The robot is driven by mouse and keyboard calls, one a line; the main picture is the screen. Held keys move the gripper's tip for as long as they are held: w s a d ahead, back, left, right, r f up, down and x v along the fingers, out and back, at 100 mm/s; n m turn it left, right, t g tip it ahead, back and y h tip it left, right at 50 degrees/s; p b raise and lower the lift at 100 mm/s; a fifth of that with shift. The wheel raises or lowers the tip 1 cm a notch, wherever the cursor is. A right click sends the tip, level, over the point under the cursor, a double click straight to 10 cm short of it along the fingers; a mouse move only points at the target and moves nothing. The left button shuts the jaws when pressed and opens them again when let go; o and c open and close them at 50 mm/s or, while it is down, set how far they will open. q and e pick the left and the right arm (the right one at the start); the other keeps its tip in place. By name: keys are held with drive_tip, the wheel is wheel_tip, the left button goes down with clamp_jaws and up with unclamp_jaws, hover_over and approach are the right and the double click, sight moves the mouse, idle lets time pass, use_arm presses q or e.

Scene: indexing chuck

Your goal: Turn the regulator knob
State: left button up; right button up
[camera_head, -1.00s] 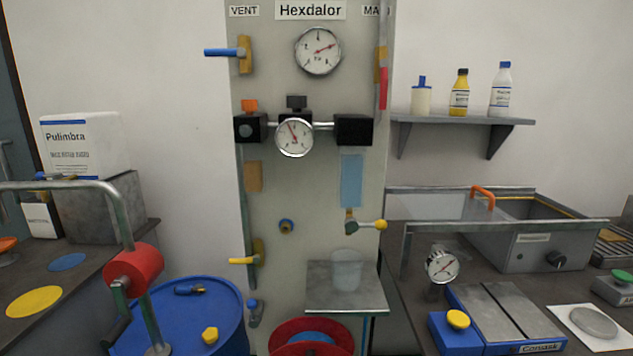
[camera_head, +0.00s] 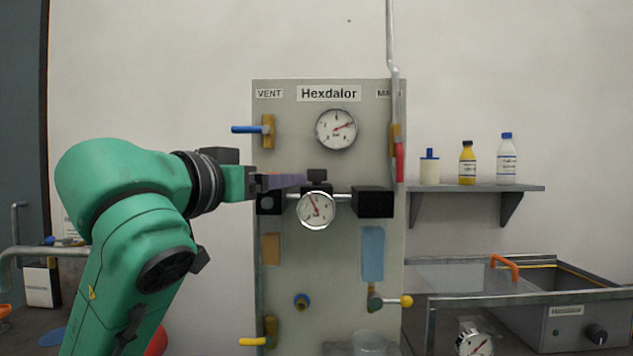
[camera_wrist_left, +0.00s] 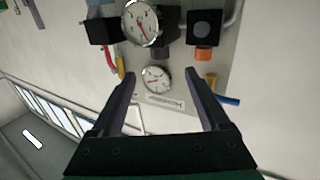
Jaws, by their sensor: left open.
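The Hexdalor panel (camera_head: 335,236) stands ahead, with a pipe run across its middle. A black knob (camera_head: 317,176) stands up behind the lower round gauge (camera_head: 316,209). No label marks it as the regulator knob. In the left wrist view, turned upside down, the black knob (camera_wrist_left: 160,55) shows beyond the fingers, between the two gauges. An orange knob (camera_wrist_left: 203,53) is beside it there; my gripper hides it in the head view. My left gripper (camera_head: 303,180) is open, its fingers pointing right at the black knob's height. The gap between them is empty. My right gripper is out of view.
A black block (camera_head: 374,202) is right of the lower gauge. A shelf (camera_head: 478,188) with bottles is farther right.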

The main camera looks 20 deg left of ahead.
sight(313, 173)
use_arm(q)
drive_tip(key=p+x, duration=0.1)
drive_tip(key=x, duration=0.3)
drive_tip(key=p+x, duration=0.2)
drive_tip(key=x, duration=0.3)
drive_tip(key=p+x, duration=0.1)
drive_tip(key=x, duration=0.4)
drive_tip(key=shift+w+r+p, duration=0.2)
drive_tip(key=shift+r+p, duration=0.15)
drive_tip(key=shift+r, duration=0.05)
clamp_jaws()
drive_tip(key=shift+d+y, duration=0.1)
drive_tip(key=shift+y, duration=0.2)
